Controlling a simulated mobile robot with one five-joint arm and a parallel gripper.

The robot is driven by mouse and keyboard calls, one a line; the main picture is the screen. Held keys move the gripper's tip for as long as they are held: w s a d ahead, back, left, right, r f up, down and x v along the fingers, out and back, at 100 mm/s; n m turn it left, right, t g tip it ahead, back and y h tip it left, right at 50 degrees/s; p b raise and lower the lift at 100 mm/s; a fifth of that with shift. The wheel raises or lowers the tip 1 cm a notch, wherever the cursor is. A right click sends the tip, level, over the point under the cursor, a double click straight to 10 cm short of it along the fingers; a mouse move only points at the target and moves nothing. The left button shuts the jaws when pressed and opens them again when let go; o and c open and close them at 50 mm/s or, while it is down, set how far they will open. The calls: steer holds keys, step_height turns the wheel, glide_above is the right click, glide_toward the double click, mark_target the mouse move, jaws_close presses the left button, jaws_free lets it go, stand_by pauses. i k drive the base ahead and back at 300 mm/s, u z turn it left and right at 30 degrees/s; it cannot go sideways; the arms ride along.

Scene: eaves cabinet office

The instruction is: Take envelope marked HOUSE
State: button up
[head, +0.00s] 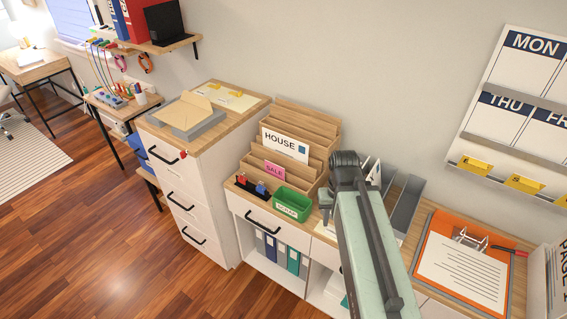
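The envelope marked HOUSE (285,144) is white with dark letters and a small blue square at its right end. It stands upright in a tiered wooden sorter (312,122) on the cabinet top, with a pink SALE card (274,170) lower in front of it. My arm reaches in from the bottom right, and its far end is to the right of the sorter. My gripper (325,199) shows only as a small grey part beside the arm. Its fingers cannot be made out.
A green tray (291,204) and a dark holder with red and blue items (252,186) stand before the sorter. A taller cabinet with a grey tray (187,118) stands left.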

mark_target(296, 151)
steer(key=k, duration=1.05)
steer(key=u, duration=0.55)
steer(key=i, duration=1.05)
steer(key=u, duration=1)
steer(key=i, duration=1.55)
steer(key=z, duration=0.4)
